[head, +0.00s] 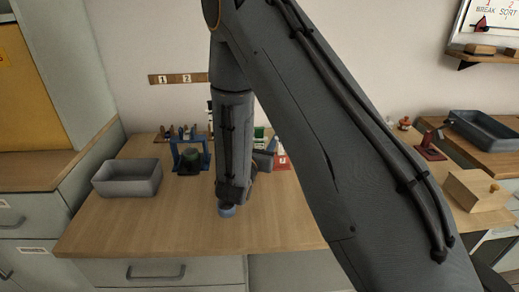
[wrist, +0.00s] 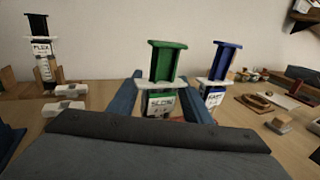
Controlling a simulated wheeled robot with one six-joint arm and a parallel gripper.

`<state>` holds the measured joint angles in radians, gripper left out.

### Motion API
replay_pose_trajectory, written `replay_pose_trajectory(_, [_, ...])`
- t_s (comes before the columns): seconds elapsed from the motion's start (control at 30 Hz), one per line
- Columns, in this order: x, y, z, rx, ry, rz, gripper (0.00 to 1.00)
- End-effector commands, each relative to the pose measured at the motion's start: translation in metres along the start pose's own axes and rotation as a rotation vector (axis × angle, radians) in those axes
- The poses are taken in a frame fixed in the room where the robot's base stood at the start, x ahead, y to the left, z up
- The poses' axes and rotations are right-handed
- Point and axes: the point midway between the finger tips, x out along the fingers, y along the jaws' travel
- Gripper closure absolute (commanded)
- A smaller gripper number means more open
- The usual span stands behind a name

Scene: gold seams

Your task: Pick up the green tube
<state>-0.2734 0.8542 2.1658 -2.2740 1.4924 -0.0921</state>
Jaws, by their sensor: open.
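The green tube (wrist: 167,64) stands upright in the middle of the wrist view, with a pale collar and a white label below it. My gripper (wrist: 162,95) is open, its two blue fingers on either side of the tube's lower, labelled part. I cannot tell whether either finger touches it. In the head view a small green and white part, likely the same tube (head: 259,132), shows just behind my gripper (head: 266,157). My arm hides much of that area.
A blue tube (wrist: 221,63) stands close to the right of the green one. A black-topped tube (wrist: 40,50) stands at the left. White blocks (wrist: 70,90) lie nearby. A grey bin (head: 127,178) stands on the table's left; the front left tabletop is clear.

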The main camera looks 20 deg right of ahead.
Motion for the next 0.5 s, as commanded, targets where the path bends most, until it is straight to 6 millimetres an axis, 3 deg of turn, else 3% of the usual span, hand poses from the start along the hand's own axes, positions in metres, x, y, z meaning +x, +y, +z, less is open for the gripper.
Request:
replay_pose_trajectory(0.2, [0.0008,0.0002,-0.0003,-0.001,0.0,0.001,0.55])
replay_pose_trajectory(0.43, [0.0006,0.0002,-0.0003,-0.001,0.0,0.001,0.92])
replay_pose_trajectory(0.5, [0.0006,0.0003,-0.0002,0.0,0.0,0.001,0.97])
